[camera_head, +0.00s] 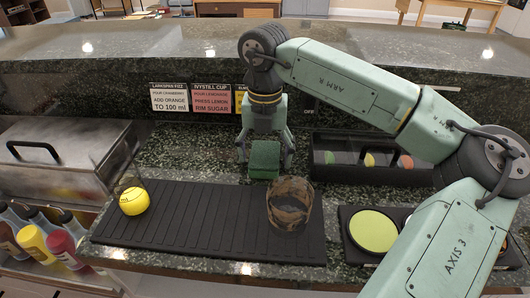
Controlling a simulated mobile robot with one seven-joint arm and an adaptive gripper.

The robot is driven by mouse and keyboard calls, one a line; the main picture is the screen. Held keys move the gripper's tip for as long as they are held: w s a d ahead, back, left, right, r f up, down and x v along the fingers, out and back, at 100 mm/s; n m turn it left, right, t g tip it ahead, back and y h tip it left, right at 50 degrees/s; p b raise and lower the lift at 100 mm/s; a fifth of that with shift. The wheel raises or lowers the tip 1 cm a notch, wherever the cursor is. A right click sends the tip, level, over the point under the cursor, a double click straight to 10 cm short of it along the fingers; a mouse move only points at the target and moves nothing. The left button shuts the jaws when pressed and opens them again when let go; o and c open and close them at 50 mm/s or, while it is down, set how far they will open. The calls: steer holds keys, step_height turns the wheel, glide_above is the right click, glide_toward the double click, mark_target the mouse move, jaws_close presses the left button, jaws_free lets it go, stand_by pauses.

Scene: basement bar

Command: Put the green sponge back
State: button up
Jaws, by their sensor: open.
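The green sponge (264,158) is upright at the back edge of the black ribbed mat (185,215), near the middle of the view. My gripper (265,167) points down over it, with one finger on each side of the sponge. The fingers are open, and I cannot tell whether either touches it. The sponge's top is partly hidden by the gripper's palm. I cannot tell whether its base rests on the counter or on the mat.
A brown patterned cup (289,204) stands on the mat just right of the sponge. A yellow ball-like item (134,201) is at the mat's left. A black caddy (370,172) stands behind right, a steel box (60,155) at left. The mat's middle is clear.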

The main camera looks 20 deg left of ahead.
mark_target(265, 154)
step_height(265, 154, up, 12)
steer(key=b, duration=0.1)
steer(key=shift+r, duration=0.15)
stand_by(0.6)
